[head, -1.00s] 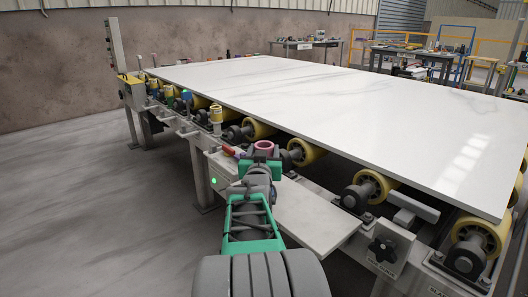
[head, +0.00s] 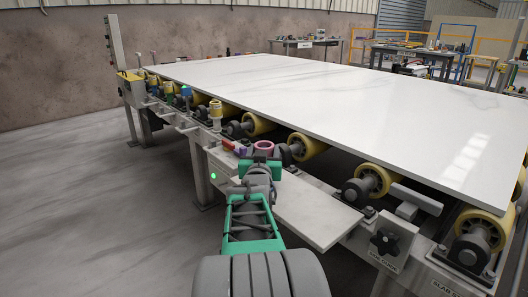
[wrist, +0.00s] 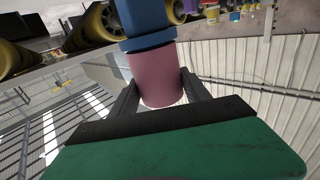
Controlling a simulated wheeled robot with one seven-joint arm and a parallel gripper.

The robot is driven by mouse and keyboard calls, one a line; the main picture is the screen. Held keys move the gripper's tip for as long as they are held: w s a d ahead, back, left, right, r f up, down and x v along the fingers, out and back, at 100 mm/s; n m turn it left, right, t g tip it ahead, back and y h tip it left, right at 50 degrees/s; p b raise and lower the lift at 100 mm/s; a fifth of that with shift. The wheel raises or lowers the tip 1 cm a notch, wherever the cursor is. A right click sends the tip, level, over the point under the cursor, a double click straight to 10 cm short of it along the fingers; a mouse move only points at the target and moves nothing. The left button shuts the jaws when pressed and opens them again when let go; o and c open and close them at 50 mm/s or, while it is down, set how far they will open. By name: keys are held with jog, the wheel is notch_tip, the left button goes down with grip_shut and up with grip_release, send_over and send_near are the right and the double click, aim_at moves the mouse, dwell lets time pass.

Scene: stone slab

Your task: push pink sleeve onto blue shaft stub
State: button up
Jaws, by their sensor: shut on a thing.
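The pink sleeve (wrist: 154,76) is held between the two black fingers of my gripper (wrist: 157,88) in the wrist view. In the head view my gripper and sleeve hide this joint.
A large white stone slab (head: 330,100) lies on yellow rollers (head: 308,147) right behind the sleeve. A pale shelf (head: 315,215) juts out right of my gripper. A small red item (head: 228,145) lies to its left. The floor at left is clear.

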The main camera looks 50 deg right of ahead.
jog(key=shift+f, duration=0.15)
jog(key=o, duration=1.5)
jog(key=shift+o, duration=0.2)
jog(key=p+v, duration=0.1)
jog(key=v, duration=0.7)
jog(key=shift+w+d, duration=0.1)
